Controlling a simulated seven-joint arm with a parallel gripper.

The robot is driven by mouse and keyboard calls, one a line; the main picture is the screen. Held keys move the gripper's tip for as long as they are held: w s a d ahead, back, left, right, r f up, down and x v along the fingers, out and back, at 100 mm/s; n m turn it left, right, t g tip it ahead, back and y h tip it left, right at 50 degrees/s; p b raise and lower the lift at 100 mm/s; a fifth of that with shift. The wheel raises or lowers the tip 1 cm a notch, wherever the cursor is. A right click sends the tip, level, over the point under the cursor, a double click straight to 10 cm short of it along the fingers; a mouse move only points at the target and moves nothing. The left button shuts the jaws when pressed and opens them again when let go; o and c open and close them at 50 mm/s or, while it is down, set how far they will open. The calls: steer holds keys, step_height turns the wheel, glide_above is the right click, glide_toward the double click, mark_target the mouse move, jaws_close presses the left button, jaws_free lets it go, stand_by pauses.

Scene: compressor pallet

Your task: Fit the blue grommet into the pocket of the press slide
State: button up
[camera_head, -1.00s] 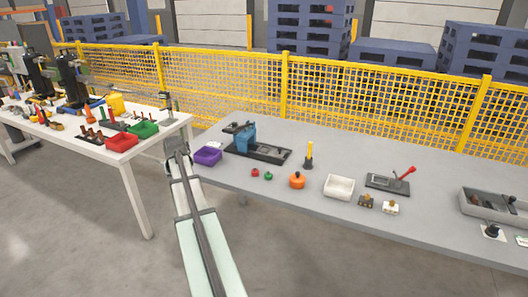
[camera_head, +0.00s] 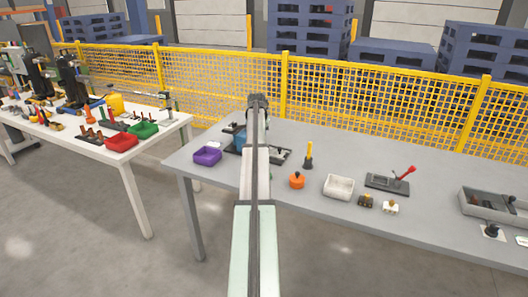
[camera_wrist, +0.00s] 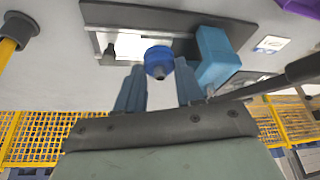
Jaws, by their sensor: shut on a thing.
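The blue grommet (camera_wrist: 158,58) shows in the wrist view between the tips of my gripper (camera_wrist: 159,74), which is shut on it. The press, with its blue body (camera_wrist: 215,57) and dark base (camera_wrist: 93,15), lies beyond the grommet in the wrist view. A pale metal part, perhaps the slide, shows in the base. The grommet looks apart from the press, and I cannot make out the pocket. In the head view the arm hides most of the press (camera_head: 240,142), and the grommet and fingers are hidden there.
A purple bin (camera_head: 207,156) stands left of the press. A yellow-topped post (camera_head: 309,153), an orange knobbed piece (camera_head: 297,180) and a white bin (camera_head: 339,186) stand to its right. A lever fixture (camera_head: 390,182) is farther right. Yellow mesh fencing runs behind the table.

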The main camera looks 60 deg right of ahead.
steer(key=w+d+r+m, duration=0.2)
steer(key=d, duration=0.6)
steer(key=shift+s+a+f+m+g, duration=0.1)
steer(key=shift+f+m+g, duration=0.4)
steer(key=shift+f, duration=1.25)
steer(key=shift+s+a+f+m+g, duration=0.25)
steer(key=shift+f+m, duration=0.45)
steer(key=shift+f, duration=1.05)
steer(key=shift+d+f+m+g, duration=0.1)
steer(key=shift+f+m+g, duration=0.45)
steer(key=shift+f, duration=1.2)
steer(key=shift+f, duration=0.15)
steer(key=o, duration=1)
steer(key=v, duration=1.2)
steer(key=shift+s+a, duration=0.1)
steer(key=shift+s, duration=0.05)
